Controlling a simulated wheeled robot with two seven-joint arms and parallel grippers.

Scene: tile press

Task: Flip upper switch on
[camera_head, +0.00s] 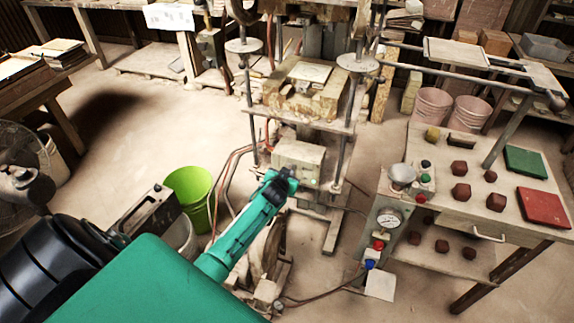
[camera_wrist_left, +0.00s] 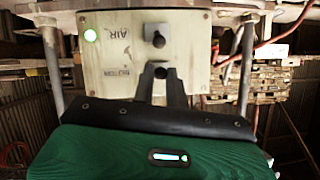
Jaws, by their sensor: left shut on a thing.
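The switch box (camera_head: 300,158) hangs under the press platform. In the left wrist view its pale panel (camera_wrist_left: 112,75) fills the top middle, with labels appearing upside down. One black switch (camera_wrist_left: 158,39) sits near the AIR label, higher in that picture. The other switch (camera_wrist_left: 160,72) is beside a second small label, apparently MOTOR. My left gripper (camera_head: 286,180) is at the front of the box. In the wrist view its fingers (camera_wrist_left: 160,78) close around the switch beside the second label, partly hiding it. My right gripper is not in view.
A green light (camera_wrist_left: 91,35) glows on the panel. The press (camera_head: 305,90) has metal posts beside the box. A lime bucket (camera_head: 190,190) stands left of my arm. A control box (camera_head: 385,225) and a table (camera_head: 450,150) with dark blocks are at right.

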